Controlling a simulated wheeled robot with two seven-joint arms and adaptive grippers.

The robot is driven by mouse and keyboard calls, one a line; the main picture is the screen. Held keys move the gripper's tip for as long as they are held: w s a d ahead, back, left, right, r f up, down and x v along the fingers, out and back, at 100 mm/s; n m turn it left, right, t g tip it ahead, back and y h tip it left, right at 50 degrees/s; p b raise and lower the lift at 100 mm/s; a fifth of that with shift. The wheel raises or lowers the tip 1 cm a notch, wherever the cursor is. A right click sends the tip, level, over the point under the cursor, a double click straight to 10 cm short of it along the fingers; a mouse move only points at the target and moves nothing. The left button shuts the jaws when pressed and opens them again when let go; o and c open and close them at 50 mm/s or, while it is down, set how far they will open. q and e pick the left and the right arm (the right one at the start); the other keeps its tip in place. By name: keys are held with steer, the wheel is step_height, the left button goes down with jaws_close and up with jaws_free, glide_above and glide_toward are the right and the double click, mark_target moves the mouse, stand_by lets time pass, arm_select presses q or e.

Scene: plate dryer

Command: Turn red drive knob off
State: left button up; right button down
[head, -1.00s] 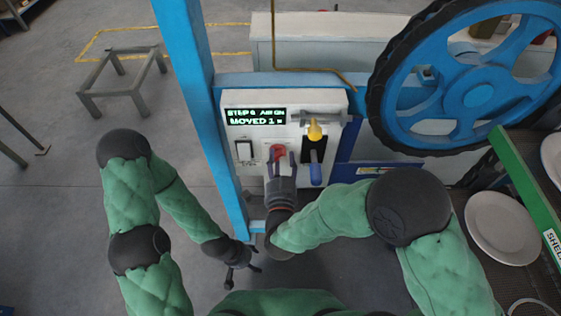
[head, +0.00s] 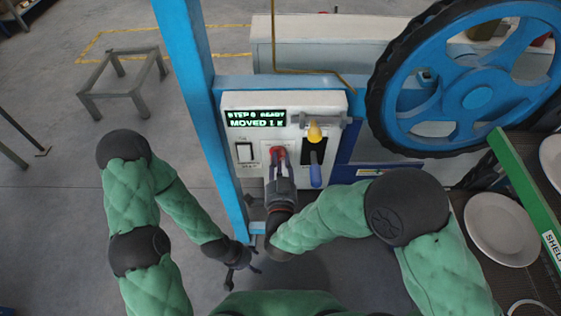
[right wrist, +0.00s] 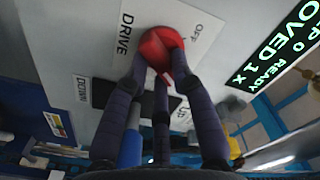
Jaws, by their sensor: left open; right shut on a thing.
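The red drive knob (head: 278,153) is on the white control panel (head: 330,103). In the right wrist view the knob (right wrist: 160,50) sits on a white plate (right wrist: 193,18) lettered DRIVE and OFF. My right gripper (head: 278,162) is shut on the knob, its dark fingers on either side of it. These fingers also show in the right wrist view. My left gripper (head: 240,275) is open, low and away from the panel, with nothing in it. The panel's display (head: 257,118) shows green text, which seems to read STEP 0 READY, MOVED 1 X.
Right of the knob are a yellow knob (head: 315,132) and a blue-handled lever (head: 316,176).

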steer(key=n+p, duration=0.1)
steer(key=n, duration=0.3)
steer(key=shift+r, duration=0.2)
steer(key=n+p, duration=0.1)
steer(key=n, duration=0.3)
steer(key=shift+a+r, duration=0.1)
steer(key=n+p, duration=0.2)
steer(key=n, duration=0.2)
steer(key=shift+a+n, duration=0.1)
steer(key=shift+n, duration=0.2)
steer(key=shift+a+n+p, duration=0.15)
steer(key=shift+n+p, duration=0.4)
steer(key=shift+n, duration=1.35)
steer(key=c, duration=1)
jaws_free()
steer(key=shift+c, duration=0.2)
